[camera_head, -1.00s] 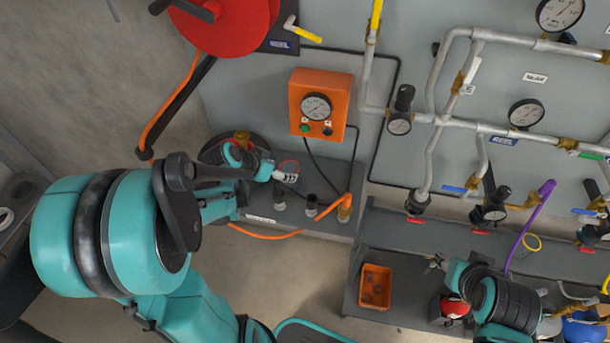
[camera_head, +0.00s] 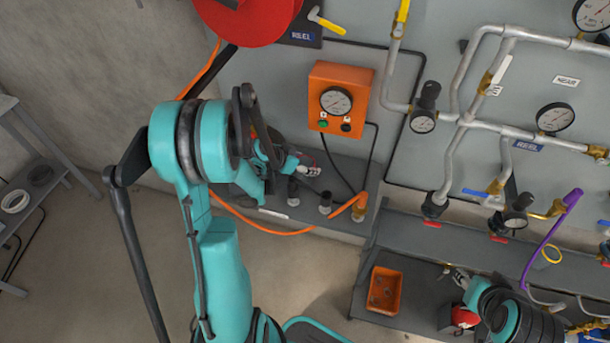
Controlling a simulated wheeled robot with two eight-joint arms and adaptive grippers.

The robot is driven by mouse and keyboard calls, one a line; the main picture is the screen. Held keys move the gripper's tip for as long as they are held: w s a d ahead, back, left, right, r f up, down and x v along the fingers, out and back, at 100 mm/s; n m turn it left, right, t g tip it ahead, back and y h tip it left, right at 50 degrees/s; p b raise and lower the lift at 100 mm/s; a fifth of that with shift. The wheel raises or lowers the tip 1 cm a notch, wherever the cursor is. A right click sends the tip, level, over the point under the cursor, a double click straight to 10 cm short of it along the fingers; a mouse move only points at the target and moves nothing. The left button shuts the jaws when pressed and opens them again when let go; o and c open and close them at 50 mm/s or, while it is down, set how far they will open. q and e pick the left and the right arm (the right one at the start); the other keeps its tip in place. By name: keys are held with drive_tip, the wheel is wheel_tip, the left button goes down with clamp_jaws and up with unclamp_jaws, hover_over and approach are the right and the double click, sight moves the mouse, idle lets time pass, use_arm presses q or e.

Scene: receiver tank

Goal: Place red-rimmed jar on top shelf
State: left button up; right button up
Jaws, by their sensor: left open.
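A small clear jar with a thin red rim (camera_head: 307,157) seems to stand on the grey ledge below the orange gauge box, mostly hidden by my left gripper (camera_head: 311,171). My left gripper is open and close against the jar; I cannot tell whether they touch. My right gripper (camera_head: 453,273) is low at the right, over the lower bench near an orange bin; its fingers are too small to read. A grey rack (camera_head: 8,104) with a top shelf and a lower shelf stands at the far left.
Dark fittings (camera_head: 325,203) and an orange hose (camera_head: 265,229) sit along the ledge beside my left gripper. The orange gauge box (camera_head: 340,98) hangs above. The orange bin (camera_head: 385,290) is on the lower bench. Pipes and valves fill the right wall. Floor between rack and arm is clear.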

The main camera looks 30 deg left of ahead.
use_arm(q)
drive_tip(key=c, duration=1)
drive_tip(key=shift+r, duration=0.15)
drive_tip(key=shift+c, duration=0.2)
drive_tip(key=shift+r, duration=0.2)
drive_tip(key=d+r+p, duration=0.5)
drive_tip(key=d+r, duration=0.5)
drive_tip(key=d, duration=0.1)
drive_tip(key=shift+w+d+r, duration=0.2)
drive_tip(key=shift+w+d, duration=0.05)
drive_tip(key=shift+d, duration=0.1)
